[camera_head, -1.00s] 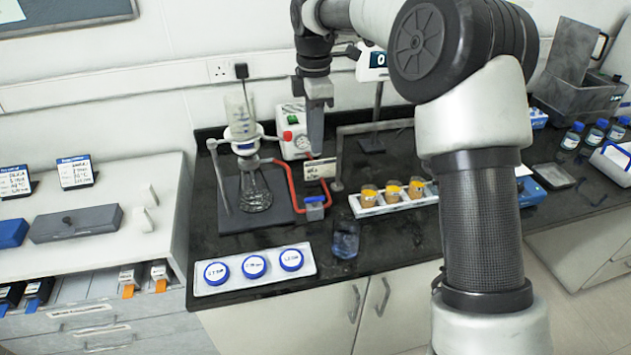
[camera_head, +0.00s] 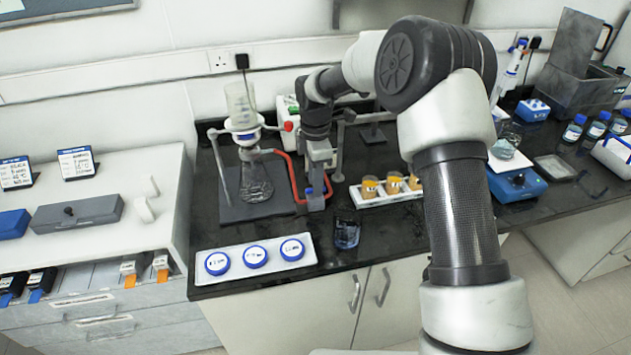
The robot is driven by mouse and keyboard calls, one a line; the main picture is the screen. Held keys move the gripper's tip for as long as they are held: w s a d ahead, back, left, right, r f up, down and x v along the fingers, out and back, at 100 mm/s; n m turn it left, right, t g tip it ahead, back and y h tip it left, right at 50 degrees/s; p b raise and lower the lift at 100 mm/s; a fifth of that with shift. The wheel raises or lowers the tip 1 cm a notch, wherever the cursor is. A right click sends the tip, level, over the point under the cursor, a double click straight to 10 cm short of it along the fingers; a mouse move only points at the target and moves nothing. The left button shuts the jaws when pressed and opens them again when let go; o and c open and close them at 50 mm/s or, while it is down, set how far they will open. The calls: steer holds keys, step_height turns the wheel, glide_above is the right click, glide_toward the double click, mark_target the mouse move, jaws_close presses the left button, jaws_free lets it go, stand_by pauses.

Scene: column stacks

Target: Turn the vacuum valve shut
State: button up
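The vacuum valve (camera_head: 309,191) is a small blue-topped piece on a grey block, at the end of the red tubing (camera_head: 292,172) right of the filter flask (camera_head: 256,184). My gripper (camera_head: 320,181) points down at the valve, its fingers right beside or over the blue top. The gripper hides part of the valve and the space behind it. I cannot tell whether the fingers touch the valve or how far apart they are. The flask stands clamped on a dark base with a funnel above.
A white pump (camera_head: 283,104) stands behind, mostly hidden by my arm. A tray with three blue-lidded dishes (camera_head: 207,240) lies at the front.

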steer(key=shift+f, duration=0.25)
jaws_close()
